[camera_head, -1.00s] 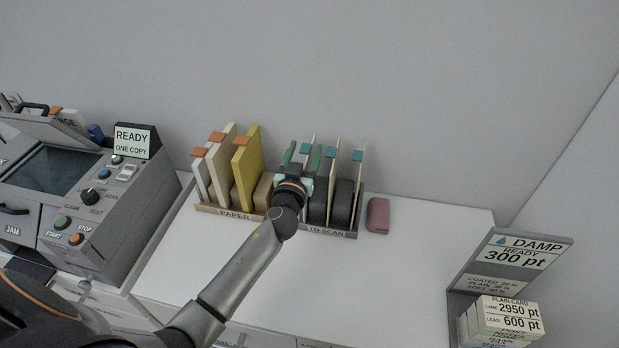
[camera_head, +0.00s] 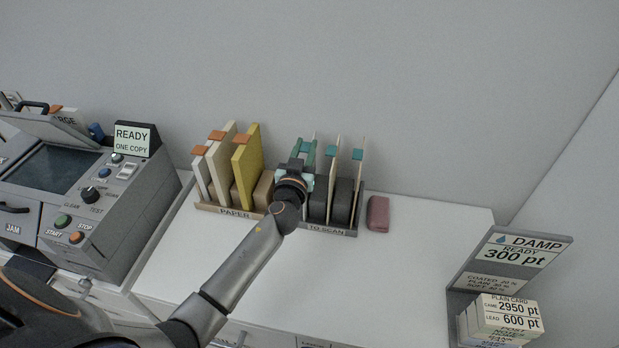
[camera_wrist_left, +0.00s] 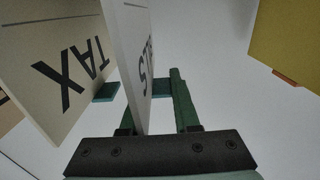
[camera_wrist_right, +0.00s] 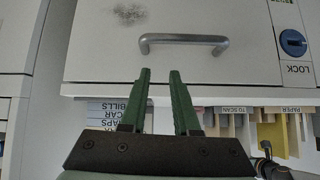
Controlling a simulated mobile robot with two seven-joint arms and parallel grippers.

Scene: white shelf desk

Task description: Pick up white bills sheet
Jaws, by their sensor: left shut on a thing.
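The white bills sheet (camera_wrist_left: 122,45) shows in the left wrist view as a thin upright white sheet, with only the last letters of its label visible. My left gripper (camera_head: 302,148) is at the left slots of the TO SCAN rack (camera_head: 327,230), its green fingers shut on this sheet. In the head view the gripper hides most of the sheet. A cream TAX sheet (camera_wrist_left: 55,65) with a teal tab stands beside it. My right gripper (camera_wrist_right: 161,72) is open and empty in front of a drawer front in the right wrist view.
The PAPER rack (camera_head: 234,212) with white and yellow stacks stands just left of the TO SCAN rack. A pink block (camera_head: 378,213) lies to the right. A copier (camera_head: 95,215) stands left and a DAMP sign (camera_head: 515,250) at right. The front desktop (camera_head: 400,275) is clear.

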